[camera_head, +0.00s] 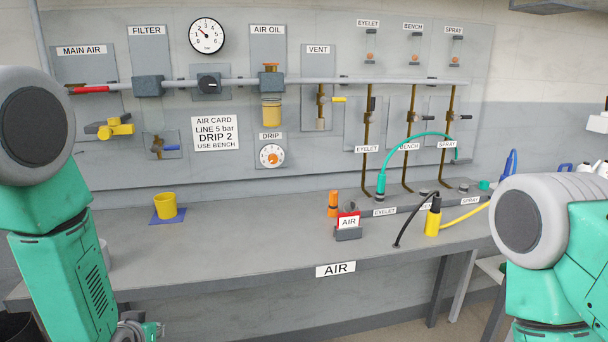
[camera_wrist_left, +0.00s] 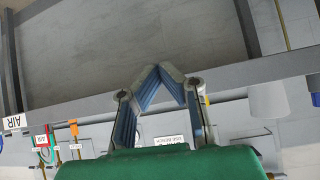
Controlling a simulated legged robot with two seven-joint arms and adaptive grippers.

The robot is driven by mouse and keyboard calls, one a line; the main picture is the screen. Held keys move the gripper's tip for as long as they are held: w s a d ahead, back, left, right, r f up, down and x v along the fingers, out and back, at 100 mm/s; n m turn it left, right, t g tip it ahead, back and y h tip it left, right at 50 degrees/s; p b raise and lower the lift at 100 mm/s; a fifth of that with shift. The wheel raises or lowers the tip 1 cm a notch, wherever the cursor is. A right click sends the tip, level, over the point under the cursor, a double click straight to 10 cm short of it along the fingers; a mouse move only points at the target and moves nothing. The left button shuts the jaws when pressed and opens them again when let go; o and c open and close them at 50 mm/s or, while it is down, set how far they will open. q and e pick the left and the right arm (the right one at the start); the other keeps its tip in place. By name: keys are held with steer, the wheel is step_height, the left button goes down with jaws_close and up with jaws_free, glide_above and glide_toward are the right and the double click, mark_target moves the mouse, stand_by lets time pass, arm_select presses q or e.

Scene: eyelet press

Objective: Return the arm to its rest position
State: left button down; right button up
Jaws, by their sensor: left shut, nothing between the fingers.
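My left arm comes down the left side of the head view, its green and grey links in front of the bench's left end. Only its wrist end shows at the bottom edge of that view. In the left wrist view my left gripper (camera_wrist_left: 160,72) has its two blue-lined fingers meeting at the tips, shut with nothing between them. It is clear of the objects there. My right arm shows at the right edge of the head view, and its gripper is out of the picture.
A grey bench (camera_head: 260,231) runs below the air panel (camera_head: 330,140). On it are a yellow cup (camera_head: 165,206) on a blue mat, a red AIR block (camera_head: 348,220), an orange fitting (camera_head: 333,203) and a yellow tool (camera_head: 433,220). The bench's middle is clear.

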arm_select(q)
steer(key=s+d+f+g+b, duration=0.1)
steer(key=s+f+g, duration=0.2)
steer(key=s, duration=0.8)
steer(key=s+d+f+m+g+h, duration=0.1)
steer(key=s+f+g, duration=0.2)
steer(key=s+f, duration=0.5)
steer(key=s+d+f+g+b, duration=0.1)
steer(key=s+f, duration=0.4)
steer(key=s, duration=0.9)
steer(key=shift+s+d+f+m+g+h+b, duration=0.15)
steer(key=shift+s+d+m+g+h+b, duration=0.25)
steer(key=shift+g, duration=0.7)
